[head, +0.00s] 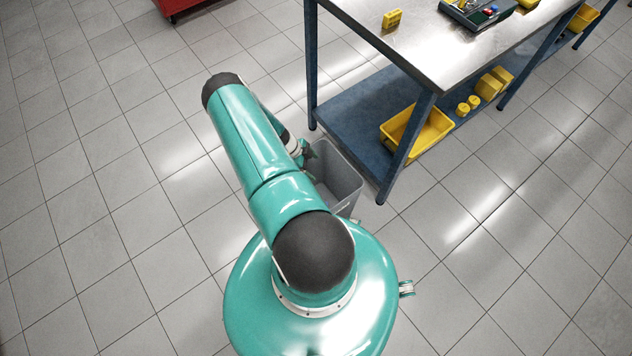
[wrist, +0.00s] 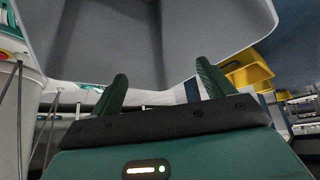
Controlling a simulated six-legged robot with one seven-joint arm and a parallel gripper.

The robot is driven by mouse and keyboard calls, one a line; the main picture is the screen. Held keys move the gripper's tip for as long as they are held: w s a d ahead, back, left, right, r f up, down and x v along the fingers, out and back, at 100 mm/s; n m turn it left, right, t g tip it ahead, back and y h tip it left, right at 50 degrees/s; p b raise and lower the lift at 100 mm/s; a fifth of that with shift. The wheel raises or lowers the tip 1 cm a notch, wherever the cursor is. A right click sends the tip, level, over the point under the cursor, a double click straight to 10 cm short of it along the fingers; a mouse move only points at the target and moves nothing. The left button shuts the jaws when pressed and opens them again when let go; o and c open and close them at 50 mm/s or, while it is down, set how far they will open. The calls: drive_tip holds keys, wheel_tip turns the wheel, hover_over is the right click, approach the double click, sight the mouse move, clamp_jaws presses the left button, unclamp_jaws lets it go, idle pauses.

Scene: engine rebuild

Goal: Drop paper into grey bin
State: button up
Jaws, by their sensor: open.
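The grey bin (head: 347,182) stands on the tiled floor just in front of the workbench's near left leg, partly hidden by my arm. My gripper (head: 306,152) is at the bin's left rim in the head view, mostly hidden behind my arm. In the wrist view the bin (wrist: 205,40) fills the upper part, its inside walls and rim showing beyond the fingers. My gripper (wrist: 161,80) is open there, its two green fingers wide apart with nothing between them. I see no paper in either view; part of the bin's inside is hidden.
A steel-topped workbench (head: 440,45) with blue legs stands at the upper right. A yellow bin (head: 418,132) and yellow parts (head: 490,85) sit on its lower shelf. A yellow block (head: 392,19) lies on top. The floor at left is clear up to a red cabinet (head: 178,8).

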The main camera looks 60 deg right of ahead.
drive_tip(key=v, duration=1)
drive_tip(key=shift+r, duration=0.35)
drive_tip(key=shift+w+a, duration=0.1)
drive_tip(key=shift+w, duration=0.05)
